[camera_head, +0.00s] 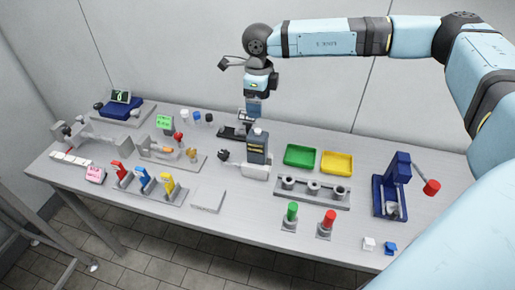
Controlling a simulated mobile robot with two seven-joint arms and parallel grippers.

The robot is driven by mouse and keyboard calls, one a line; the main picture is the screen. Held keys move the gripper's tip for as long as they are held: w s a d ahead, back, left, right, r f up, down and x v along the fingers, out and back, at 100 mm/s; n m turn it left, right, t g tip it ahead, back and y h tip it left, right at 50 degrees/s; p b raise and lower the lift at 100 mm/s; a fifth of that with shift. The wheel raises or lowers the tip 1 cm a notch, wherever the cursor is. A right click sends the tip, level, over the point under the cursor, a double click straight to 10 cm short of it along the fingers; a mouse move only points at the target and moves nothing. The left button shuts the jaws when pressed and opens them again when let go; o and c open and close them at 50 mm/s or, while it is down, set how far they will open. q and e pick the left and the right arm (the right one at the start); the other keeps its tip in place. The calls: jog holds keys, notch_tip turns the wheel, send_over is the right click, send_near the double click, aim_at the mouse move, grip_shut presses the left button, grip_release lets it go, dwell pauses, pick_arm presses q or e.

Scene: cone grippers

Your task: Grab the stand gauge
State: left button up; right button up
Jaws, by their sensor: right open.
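My right gripper (253,112) hangs from the arm that comes in from the right. It points down over the back middle of the table and is open, with nothing visible between its fingers. Below it stands a dark upright block with yellow marks (257,147) on a pale base; whether they touch is unclear. Just left of the gripper is a small dark-based stand device (232,131), partly hidden. It may be the stand gauge, but it is too small to tell. My left gripper is not in view.
Green (300,156) and yellow (337,163) trays lie right of the block. A grey holder with round sockets (312,191) is in front of them. A blue press (392,185) stands at right. Coloured clamps (143,180) and several devices crowd the left.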

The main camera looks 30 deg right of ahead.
aim_at(259, 132)
notch_tip(259, 132, down, 8)
jog(key=shift+r+p, duration=0.1)
jog(key=shift+p, duration=0.35)
jog(key=shift+w+d+f+p, duration=0.1)
jog(key=shift+f+p, duration=0.25)
jog(key=shift+f, duration=1)
jog(key=shift+w+d+f+p, duration=0.1)
jog(key=shift+f+p, duration=0.25)
jog(key=shift+f, duration=1)
jog(key=c, duration=1.5)
jog(key=shift+c, duration=0.2)
jog(key=shift+r, duration=0.15)
